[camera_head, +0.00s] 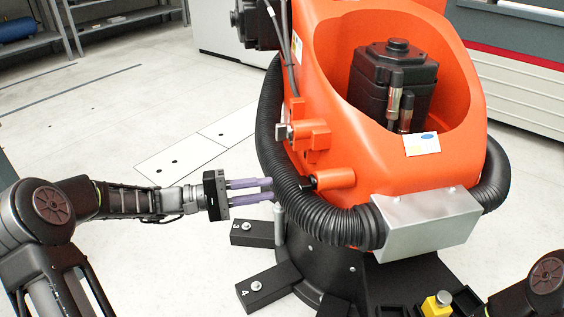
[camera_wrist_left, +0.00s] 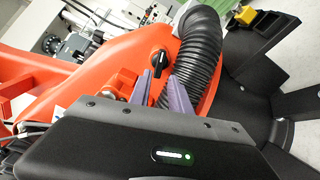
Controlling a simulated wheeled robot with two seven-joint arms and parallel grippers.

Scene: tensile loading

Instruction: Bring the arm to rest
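My left arm (camera_head: 120,198) reaches in from the left of the head view, stretched toward the large orange industrial robot (camera_head: 345,150). My left gripper (camera_head: 271,188) has two purple fingers, apart with a gap and nothing seen between them. The fingertips are close to the black corrugated hose (camera_head: 285,190); whether they touch it I cannot tell. In the left wrist view, the fingers (camera_wrist_left: 161,76) point toward a black knob (camera_wrist_left: 160,62) on the orange body, beside the hose (camera_wrist_left: 198,55). Part of my right arm (camera_head: 545,280) shows at the lower right; its gripper is out of view.
The orange robot stands on a black base with dark feet (camera_head: 268,287) on the floor. A silver box (camera_head: 430,222) is at its front, and a yellow block (camera_head: 437,305) is at the bottom. Shelves (camera_head: 125,18) stand at the back left. The floor left of the robot is clear.

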